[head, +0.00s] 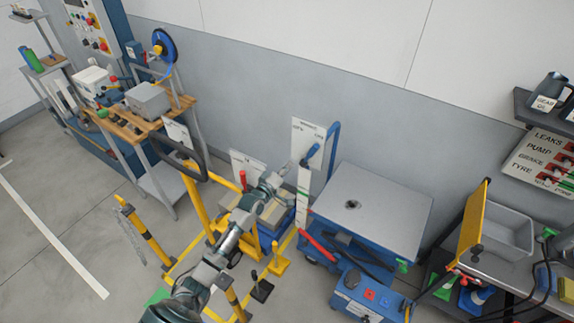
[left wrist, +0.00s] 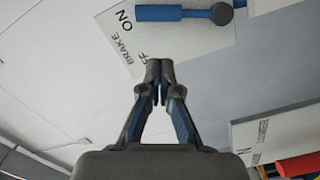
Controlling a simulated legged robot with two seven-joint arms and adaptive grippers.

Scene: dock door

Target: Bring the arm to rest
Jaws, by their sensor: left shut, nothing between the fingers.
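My left arm comes up from the bottom left of the head view. Its gripper (head: 284,174) is in front of the brake sign and the blue lift table. In the left wrist view, my left gripper (left wrist: 159,72) has its fingertips together with nothing between them. The white brake sign (head: 308,133) with ON and OFF lettering stands beyond the fingers, and it fills the top of the left wrist view (left wrist: 190,42). A blue lever (left wrist: 175,13) lies across the sign there, apart from the fingers. My right gripper does not show.
The lift table (head: 375,212) with a grey top stands right of my arm. A yellow-framed cart handle (head: 193,200) rises to its left. A wooden workbench (head: 140,122) is at the back left. A yellow panel and grey bin (head: 505,232) stand at the right. Open floor lies at the left.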

